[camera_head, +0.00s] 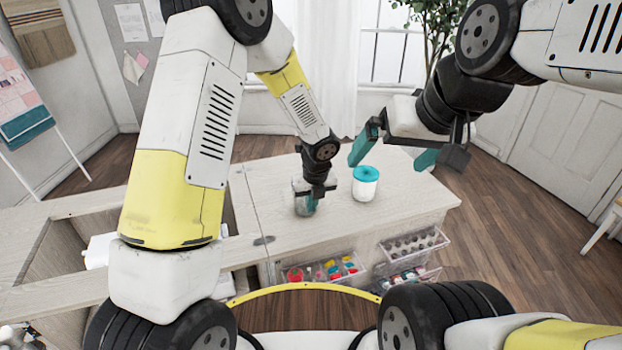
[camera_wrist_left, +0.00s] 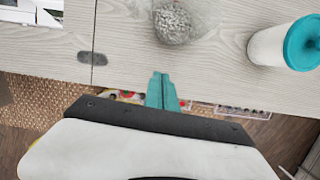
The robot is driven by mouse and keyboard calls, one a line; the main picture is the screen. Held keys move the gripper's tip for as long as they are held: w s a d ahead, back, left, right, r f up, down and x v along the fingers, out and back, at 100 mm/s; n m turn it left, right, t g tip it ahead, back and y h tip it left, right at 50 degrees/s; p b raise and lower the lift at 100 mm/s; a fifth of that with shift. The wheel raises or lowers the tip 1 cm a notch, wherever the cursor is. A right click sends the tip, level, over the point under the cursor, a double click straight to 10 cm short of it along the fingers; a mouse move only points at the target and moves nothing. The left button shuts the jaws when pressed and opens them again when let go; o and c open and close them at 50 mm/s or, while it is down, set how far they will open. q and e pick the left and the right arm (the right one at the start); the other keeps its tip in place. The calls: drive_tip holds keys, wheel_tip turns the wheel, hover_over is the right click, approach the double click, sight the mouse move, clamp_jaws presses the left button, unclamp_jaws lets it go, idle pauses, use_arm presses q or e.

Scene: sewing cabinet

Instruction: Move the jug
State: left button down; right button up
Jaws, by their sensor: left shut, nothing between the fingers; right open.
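The jug (camera_head: 365,187), a white cylinder with a teal lid, stands upright on the pale wood cabinet top. It also shows at the upper right of the left wrist view (camera_wrist_left: 272,45). My left gripper (camera_head: 311,204) is low over the cabinet top, left of the jug and apart from it. Its teal fingers (camera_wrist_left: 161,90) are shut together with nothing between them. My right gripper (camera_head: 396,150) is open, with its fingers spread, above and to the right of the jug; nothing is seen between them.
A round grey speckled thing (camera_wrist_left: 173,22) stands just beyond my left fingertips, partly hidden in the head view. Clear bins (camera_head: 325,270) of small coloured items and another bin (camera_head: 414,243) hang on the cabinet front. The cabinet top (camera_head: 405,205) is clear right of the jug.

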use_arm(q)
drive_tip(key=shift+w+a+f, duration=0.1)
drive_tip(key=shift+w+a, duration=0.1)
drive_tip(key=shift+w, duration=0.5)
drive_tip(key=shift+w+a+f, duration=0.15)
drive_tip(key=shift+w, duration=0.5)
drive_tip(key=shift+w+a+f, duration=0.1)
drive_tip(key=shift+w+a, duration=0.1)
drive_tip(key=shift+w, duration=0.5)
